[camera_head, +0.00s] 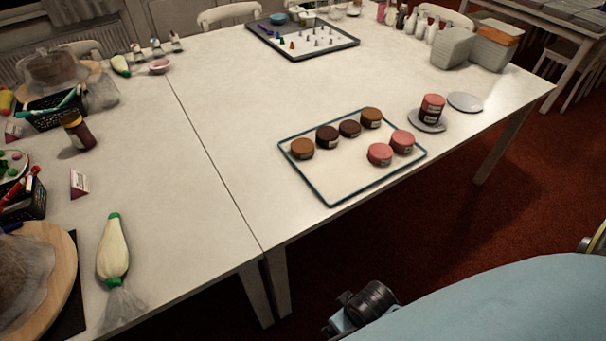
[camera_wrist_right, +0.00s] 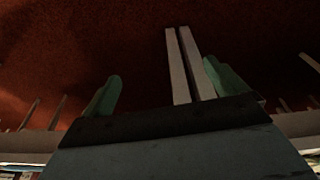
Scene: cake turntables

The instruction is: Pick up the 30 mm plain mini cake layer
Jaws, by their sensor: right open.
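A white tray with a dark teal rim (camera_head: 335,203) holds several small round cake layers. Two are lighter brown, one at the left corner (camera_head: 302,149) and one at the back (camera_head: 371,118). Two dark brown layers (camera_head: 327,137) (camera_head: 350,129) sit between them. Two pink layers (camera_head: 379,155) (camera_head: 402,142) sit at the right. The labels are too small to read, so I cannot tell which is the 30 mm plain one. My right gripper (camera_wrist_right: 164,90) is open and empty, away from the cakes, with red floor behind it. My left gripper is not in view.
A pink-and-dark stack (camera_head: 432,107) stands on a grey round turntable, and an empty grey disc (camera_head: 465,102) lies beside it. A tray of piping tips (camera_head: 303,42) lies at the back. A piping bag (camera_head: 112,249) lies at the left. The table's middle is clear.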

